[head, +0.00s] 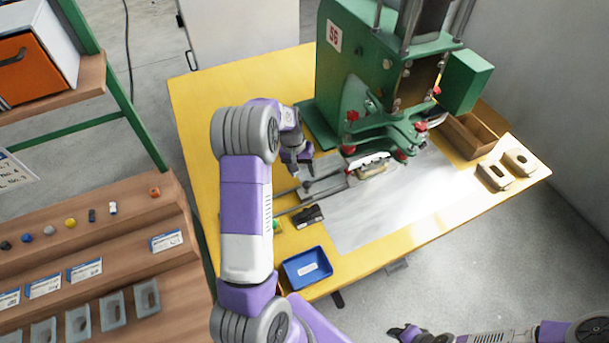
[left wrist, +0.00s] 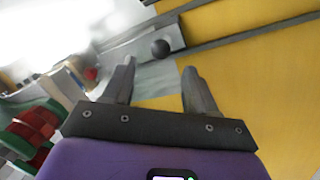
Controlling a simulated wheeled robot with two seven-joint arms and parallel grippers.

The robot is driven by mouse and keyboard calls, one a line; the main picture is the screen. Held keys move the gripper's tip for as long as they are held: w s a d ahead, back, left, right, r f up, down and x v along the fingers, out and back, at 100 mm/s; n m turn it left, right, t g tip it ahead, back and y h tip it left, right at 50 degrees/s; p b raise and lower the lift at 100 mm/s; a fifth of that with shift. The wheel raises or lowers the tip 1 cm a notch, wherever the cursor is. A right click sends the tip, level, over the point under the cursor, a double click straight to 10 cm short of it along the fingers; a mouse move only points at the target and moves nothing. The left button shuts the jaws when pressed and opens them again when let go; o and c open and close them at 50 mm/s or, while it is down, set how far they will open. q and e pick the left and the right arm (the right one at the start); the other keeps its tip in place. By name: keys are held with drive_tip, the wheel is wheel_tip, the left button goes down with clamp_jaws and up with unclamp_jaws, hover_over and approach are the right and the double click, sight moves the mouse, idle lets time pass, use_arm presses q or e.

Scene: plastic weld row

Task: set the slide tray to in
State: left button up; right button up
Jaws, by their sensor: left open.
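The slide tray (head: 329,187) is a grey plate between two dark rails at the foot of the green press (head: 350,75). Its dark ball knob (head: 307,183) is at the tray's left end; the knob (left wrist: 160,48) also shows in the left wrist view. My left gripper (head: 299,170) is open and empty, just above and behind the knob in the head view. In the left wrist view the open fingers (left wrist: 159,68) point at the knob, which appears between and beyond the tips. My right gripper (head: 403,332) is at the bottom edge; its jaw opening is unclear.
A blue bin (head: 307,267) and a small black item (head: 307,216) lie in front of the rails on the yellow table (head: 205,120). A wooden box (head: 468,137) stands at the right. A wooden parts rack (head: 110,215) is at the left. The grey mat (head: 400,205) is clear in front.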

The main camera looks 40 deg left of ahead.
sight(306, 181)
use_arm(q)
drive_tip(key=shift+a+r, duration=0.15)
drive_tip(key=shift+r, duration=0.45)
drive_tip(key=f+m, duration=0.2)
drive_tip(key=m, duration=0.1)
drive_tip(key=f+m+g+b, duration=0.1)
drive_tip(key=f+m, duration=0.2)
drive_tip(key=d+f+m+b, duration=0.1)
drive_tip(key=f+m, duration=0.1)
drive_tip(key=m, duration=0.1)
drive_tip(key=shift+w+d+f+g, duration=0.1)
drive_tip(key=shift+w+f+g, duration=0.15)
drive_tip(key=shift+w+g, duration=0.15)
drive_tip(key=shift+c, duration=0.4)
clamp_jaws()
